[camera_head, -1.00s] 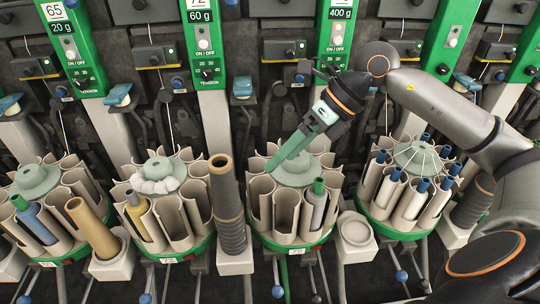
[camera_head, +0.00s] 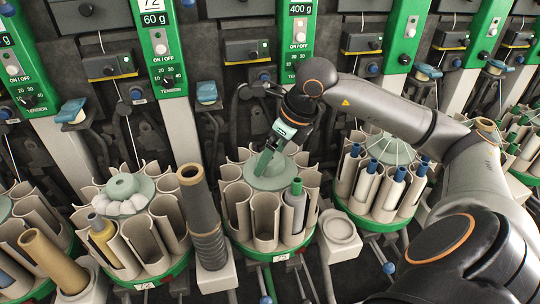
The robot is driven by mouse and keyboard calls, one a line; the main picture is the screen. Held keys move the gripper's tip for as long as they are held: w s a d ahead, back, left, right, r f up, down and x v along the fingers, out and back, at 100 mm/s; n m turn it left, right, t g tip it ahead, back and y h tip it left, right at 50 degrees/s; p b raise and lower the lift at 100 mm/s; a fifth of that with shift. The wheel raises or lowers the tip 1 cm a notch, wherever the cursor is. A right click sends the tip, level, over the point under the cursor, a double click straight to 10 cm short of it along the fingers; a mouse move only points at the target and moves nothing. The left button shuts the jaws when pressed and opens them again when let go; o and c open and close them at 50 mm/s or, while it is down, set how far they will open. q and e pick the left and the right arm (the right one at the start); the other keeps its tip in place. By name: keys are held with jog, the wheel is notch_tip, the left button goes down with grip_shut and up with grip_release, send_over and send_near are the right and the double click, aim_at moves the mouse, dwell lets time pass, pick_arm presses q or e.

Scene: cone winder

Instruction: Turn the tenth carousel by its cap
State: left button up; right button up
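A carousel (camera_head: 238,237) with beige open tubes around a pale green cap (camera_head: 278,181) stands at the middle on a green base. My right gripper (camera_head: 263,168), with green fingers, points down at this cap from behind; its fingertips overlap the cap in the picture. I cannot tell whether they touch it or how far they are spread. A grey bobbin with a green top (camera_head: 295,205) stands in one tube at the right side; the front tubes look empty. My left gripper is not in view.
A right carousel (camera_head: 372,207) holds several blue-topped bobbins. A tall dark cone stack (camera_head: 203,215) stands close left of the middle carousel, a white holder (camera_head: 338,230) to its right. Green tension panels (camera_head: 300,40) rise behind.

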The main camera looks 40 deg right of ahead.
jog(key=shift+x, duration=0.8)
jog(key=shift+c, duration=0.4)
grip_shut()
